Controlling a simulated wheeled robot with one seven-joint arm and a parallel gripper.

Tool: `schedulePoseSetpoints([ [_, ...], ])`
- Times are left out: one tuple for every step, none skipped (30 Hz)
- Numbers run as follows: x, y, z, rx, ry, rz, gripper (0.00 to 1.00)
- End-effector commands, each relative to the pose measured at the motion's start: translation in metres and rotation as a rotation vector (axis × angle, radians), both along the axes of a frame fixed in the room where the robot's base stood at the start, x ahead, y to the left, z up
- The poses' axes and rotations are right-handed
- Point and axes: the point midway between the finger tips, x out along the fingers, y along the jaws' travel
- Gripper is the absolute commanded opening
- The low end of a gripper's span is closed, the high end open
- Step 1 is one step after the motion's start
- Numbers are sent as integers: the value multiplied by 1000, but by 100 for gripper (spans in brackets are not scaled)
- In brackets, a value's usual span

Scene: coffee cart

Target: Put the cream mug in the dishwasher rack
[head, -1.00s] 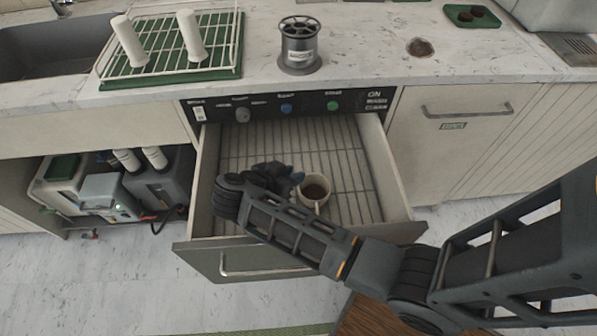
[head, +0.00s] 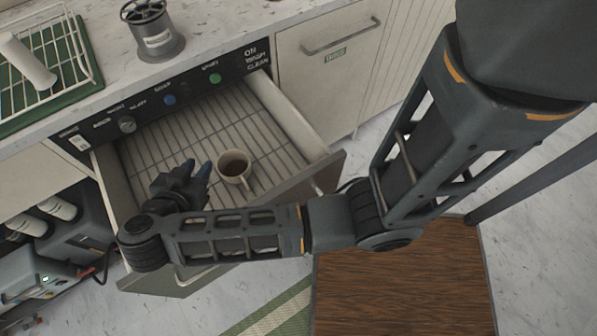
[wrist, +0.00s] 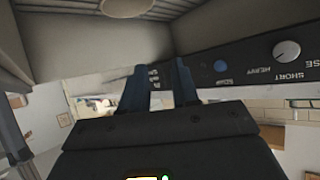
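The cream mug (head: 234,167) stands upright in the pulled-out dishwasher drawer, on its wire rack (head: 232,117). It holds dark liquid, and its handle points toward the drawer front. My gripper (head: 203,168) is low in the drawer, just left of the mug, with a small gap between them. In the wrist view, the two fingers of my gripper (wrist: 160,75) are apart with nothing between them. A round pale thing (wrist: 127,6) is cut off at the top of that view; I cannot tell whether it is the mug.
The control panel (head: 168,98) is behind the drawer. The drawer's side walls and front (head: 330,172) surround my gripper. Much of the wire rack is bare.

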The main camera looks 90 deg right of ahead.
Motion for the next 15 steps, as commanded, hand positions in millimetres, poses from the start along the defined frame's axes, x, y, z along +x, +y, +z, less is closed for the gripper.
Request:
schedulePoseSetpoints([
  [-12, -3, 2, -42, -46, 13, 30],
  [-17, -6, 5, -72, -82, 22, 30],
  [-24, -10, 11, -113, -131, 37, 30],
  [-29, -13, 15, -143, -165, 50, 30],
  [-34, -15, 20, -172, -200, 64, 30],
  [-40, -17, 27, -210, -244, 88, 30],
  [-46, -19, 33, -239, -277, 107, 30],
  [-51, -21, 39, -268, -311, 129, 30],
  [-59, -22, 49, -308, -355, 163, 30],
  [-65, -22, 56, -336, -388, 193, 30],
  [-71, -22, 65, -366, -421, 226, 30],
  [-79, -21, 77, -405, -465, 277, 30],
  [-86, -20, 87, -433, -496, 320, 30],
  [-92, -18, 96, -459, -524, 365, 30],
  [-100, -14, 110, -491, -559, 430, 30],
])
